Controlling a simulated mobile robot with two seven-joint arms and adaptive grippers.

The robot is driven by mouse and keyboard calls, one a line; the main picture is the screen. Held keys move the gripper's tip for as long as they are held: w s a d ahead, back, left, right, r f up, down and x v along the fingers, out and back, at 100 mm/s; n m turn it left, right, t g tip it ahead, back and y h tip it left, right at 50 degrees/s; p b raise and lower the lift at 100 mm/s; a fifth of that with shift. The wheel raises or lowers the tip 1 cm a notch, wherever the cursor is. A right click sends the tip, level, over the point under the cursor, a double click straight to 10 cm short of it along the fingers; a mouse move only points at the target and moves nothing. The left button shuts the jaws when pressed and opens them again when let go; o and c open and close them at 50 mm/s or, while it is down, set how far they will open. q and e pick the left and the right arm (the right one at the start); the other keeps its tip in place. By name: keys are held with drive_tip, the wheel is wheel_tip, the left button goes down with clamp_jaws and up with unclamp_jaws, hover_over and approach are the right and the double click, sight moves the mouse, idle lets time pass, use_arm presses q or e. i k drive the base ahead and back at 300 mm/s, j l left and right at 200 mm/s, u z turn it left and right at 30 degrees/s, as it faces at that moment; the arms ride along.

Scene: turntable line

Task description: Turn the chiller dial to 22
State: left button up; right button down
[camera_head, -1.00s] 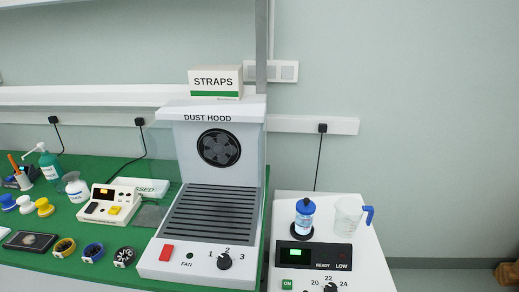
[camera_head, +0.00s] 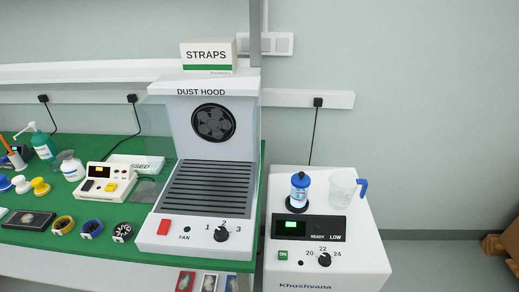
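The chiller (camera_head: 350,266) is a white box at the right end of the green bench. A dark display panel (camera_head: 308,228) above the dial shows a lit green window and the words READY and LOW. A green button (camera_head: 283,255) is left of the dial. Neither of my grippers is in view.
A blue-capped bottle (camera_head: 299,191) and a clear jug (camera_head: 342,189) with a blue handle stand on the chiller. The dust hood (camera_head: 250,150), with its own dial (camera_head: 221,234), stands close on the left. The floor to the right is open, with a brown box (camera_head: 497,247) at the edge.

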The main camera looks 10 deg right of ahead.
sight(324, 260)
drive_tip(key=z, duration=1.05)
